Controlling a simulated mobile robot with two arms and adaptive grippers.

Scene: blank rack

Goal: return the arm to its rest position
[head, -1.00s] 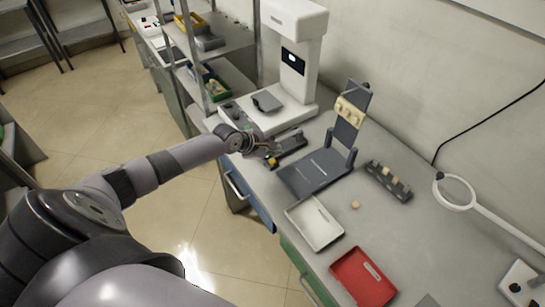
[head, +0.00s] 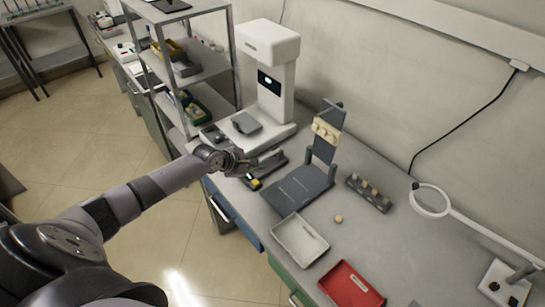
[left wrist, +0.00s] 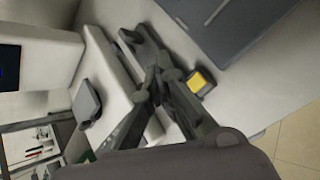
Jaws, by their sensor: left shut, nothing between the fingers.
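My left arm comes in from the left in the head view. Its left gripper (head: 250,163) is at the bench's front edge, beside a low dark holder (head: 268,166) with a yellow part (head: 254,182). In the left wrist view the gripper's fingers (left wrist: 158,80) are together with nothing between them. The dark holder (left wrist: 140,45) and the yellow-topped block (left wrist: 200,82) show just past the fingertips there. I cannot tell how high the gripper is above the bench. My right gripper is not in view.
A white machine (head: 268,75) stands behind the gripper. A dark stand (head: 300,188) with a tilted back is to the right. A white tray (head: 300,240), a red tray (head: 350,285), a slotted block (head: 368,192) and a ring magnifier (head: 430,200) follow. A metal shelf (head: 190,60) rises at the left.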

